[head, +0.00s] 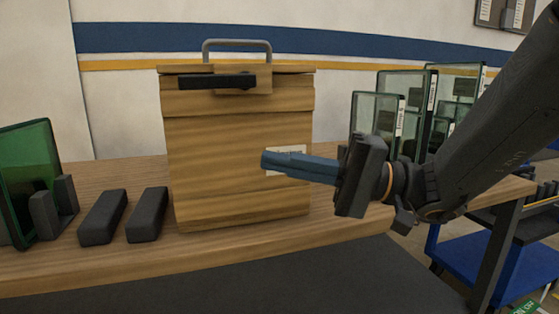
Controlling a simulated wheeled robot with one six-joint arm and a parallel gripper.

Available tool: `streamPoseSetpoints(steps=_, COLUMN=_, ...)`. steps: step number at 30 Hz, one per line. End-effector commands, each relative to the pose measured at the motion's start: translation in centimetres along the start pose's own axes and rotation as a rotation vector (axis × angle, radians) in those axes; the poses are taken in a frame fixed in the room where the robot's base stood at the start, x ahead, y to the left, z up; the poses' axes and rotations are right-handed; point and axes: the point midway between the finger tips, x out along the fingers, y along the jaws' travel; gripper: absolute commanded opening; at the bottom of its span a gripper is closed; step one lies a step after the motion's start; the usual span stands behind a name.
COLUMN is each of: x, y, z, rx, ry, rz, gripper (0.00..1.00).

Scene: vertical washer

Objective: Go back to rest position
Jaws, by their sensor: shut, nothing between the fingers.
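My gripper (266,163) comes in from the right on my dark arm. Its blue-grey fingers are together and empty, pointing left. They overlap the front of a wooden box (236,205) in the picture and partly hide a pale label (290,157) on it. I cannot tell whether the fingertips touch the box. The box has a lid with a grey metal handle (237,43) on top and a black latch bar (217,81) at its upper front.
The box stands on a wooden table (300,238). Two black blocks (147,213) and a green glass panel (28,170) in a dark holder are to its left. Several glass panels (378,113) stand to the right. A blue cart (470,258) is at the lower right.

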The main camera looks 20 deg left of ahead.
Motion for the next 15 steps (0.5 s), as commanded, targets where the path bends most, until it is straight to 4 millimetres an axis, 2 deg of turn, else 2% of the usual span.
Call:
streamPoseSetpoints(steps=8, x=0.1, y=0.3, z=0.5, rx=0.012, ry=-0.012, rz=0.018, gripper=0.00)
streamPoseSetpoints(steps=11, x=0.2, y=1.7, z=2.5, rx=0.062, ry=-0.062, rz=0.099, gripper=0.00)
streamPoseSetpoints(steps=15, x=-0.7, y=5.8, z=8.0, rx=0.181, ry=-0.180, rz=0.345, gripper=0.00)
